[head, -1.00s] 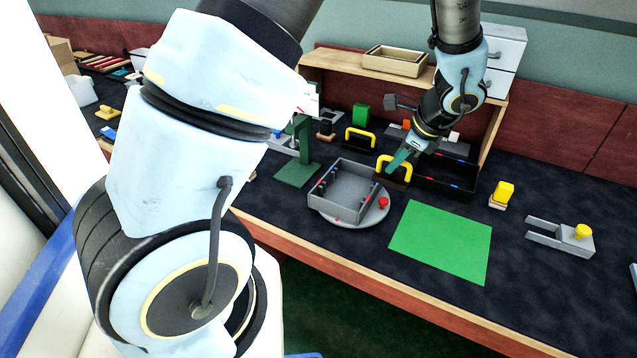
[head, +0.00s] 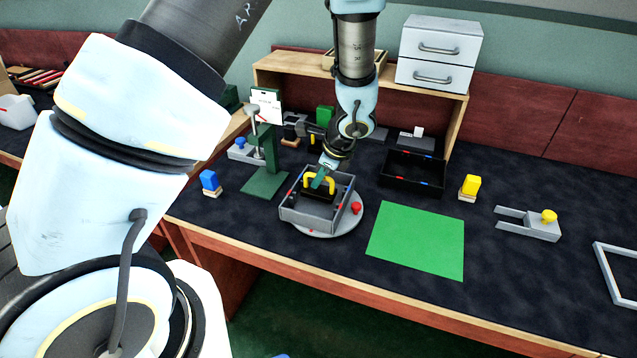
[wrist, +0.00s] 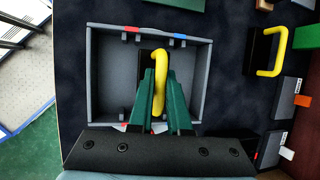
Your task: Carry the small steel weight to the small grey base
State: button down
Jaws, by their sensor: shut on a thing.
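My gripper (head: 322,178) is shut on the yellow handle of a dark block, which I take for the small steel weight (head: 318,195). In the wrist view the green fingers (wrist: 160,92) close on the yellow handle (wrist: 158,72). The weight is within the walls of an open grey tray (head: 312,216); I cannot tell whether it touches the floor. The tray sits on a round grey disc (head: 350,224) with a red knob (head: 356,208). I cannot tell for sure which part is the small grey base.
A second yellow-handled block shows in the wrist view (wrist: 268,55). A green stand (head: 268,178) is left of the tray. A black tray (head: 410,183) is to the right, behind a flat green mat (head: 420,240). A grey forked piece (head: 535,228) lies farther right.

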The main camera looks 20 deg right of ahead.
jog(key=shift+f, duration=1)
jog(key=shift+f, duration=0.1)
jog(key=shift+f, duration=0.15)
jog(key=c, duration=0.9)
grip_release()
jog(key=shift+o, duration=0.2)
jog(key=shift+r, duration=0.2)
